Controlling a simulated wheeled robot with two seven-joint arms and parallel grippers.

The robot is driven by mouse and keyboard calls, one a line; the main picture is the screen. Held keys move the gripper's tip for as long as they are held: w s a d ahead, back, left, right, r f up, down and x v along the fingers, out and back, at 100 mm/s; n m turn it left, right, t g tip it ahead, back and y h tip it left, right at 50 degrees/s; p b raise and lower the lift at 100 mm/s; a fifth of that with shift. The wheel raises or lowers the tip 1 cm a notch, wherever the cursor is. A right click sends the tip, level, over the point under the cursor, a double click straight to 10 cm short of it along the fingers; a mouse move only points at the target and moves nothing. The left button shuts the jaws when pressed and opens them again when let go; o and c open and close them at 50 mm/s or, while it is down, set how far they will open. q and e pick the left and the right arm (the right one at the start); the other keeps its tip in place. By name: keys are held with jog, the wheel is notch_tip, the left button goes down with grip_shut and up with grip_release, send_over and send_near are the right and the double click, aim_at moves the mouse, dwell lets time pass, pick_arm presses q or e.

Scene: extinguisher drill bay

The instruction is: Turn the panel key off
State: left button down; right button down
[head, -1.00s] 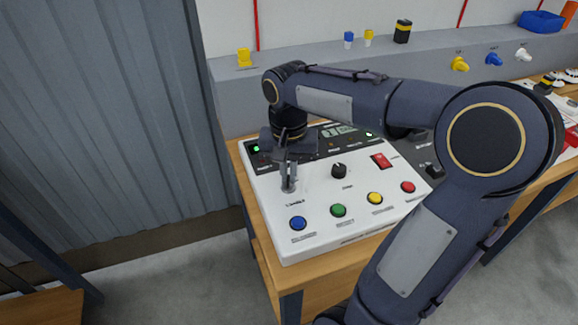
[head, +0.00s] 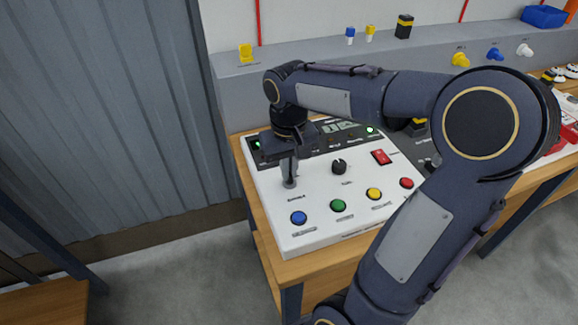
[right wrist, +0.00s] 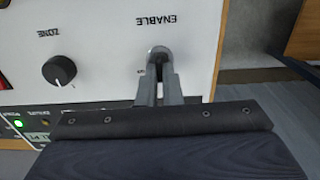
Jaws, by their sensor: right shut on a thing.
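The white control panel (head: 330,215) lies on the wooden bench. My right gripper (head: 289,184) points down at the panel's left part, above the blue button. In the right wrist view its fingers (right wrist: 159,62) are shut on the panel key (right wrist: 158,53), beside the printed word ENABLE. The fingers hide most of the key, so its angle is hard to read. My left gripper is in neither view.
A black zone knob (head: 339,167) and a red rocker switch (head: 381,157) are to the right of the gripper. Blue (head: 299,218), green (head: 338,206), yellow (head: 374,194) and red (head: 407,183) buttons line the front. A grey ledge (head: 300,82) runs behind.

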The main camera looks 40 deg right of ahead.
jog(key=c, duration=1.6)
grip_release()
notch_tip(320, 180, up, 8)
jog(key=shift+f+p, duration=0.1)
jog(key=shift+p, duration=0.3)
jog(key=s+a+f+t+y, duration=0.1)
jog(key=s+a, duration=0.2)
jog(key=s, duration=0.1)
jog(key=s+a+f+n+t+y+p, duration=0.1)
jog(key=s+a+f+t, duration=0.1)
jog(key=s+a, duration=0.1)
jog(key=s+a+f+t+y, duration=0.1)
jog(key=s+a+f+t, duration=0.1)
jog(key=s, duration=0.4)
jog(key=shift+s+a+f+n+y, duration=0.1)
jog(key=shift+a+n+y, duration=0.2)
jog(key=shift+a, duration=0.6)
jog(key=shift+s+a+f+t, duration=0.2)
jog(key=shift+a+f+t, duration=0.1)
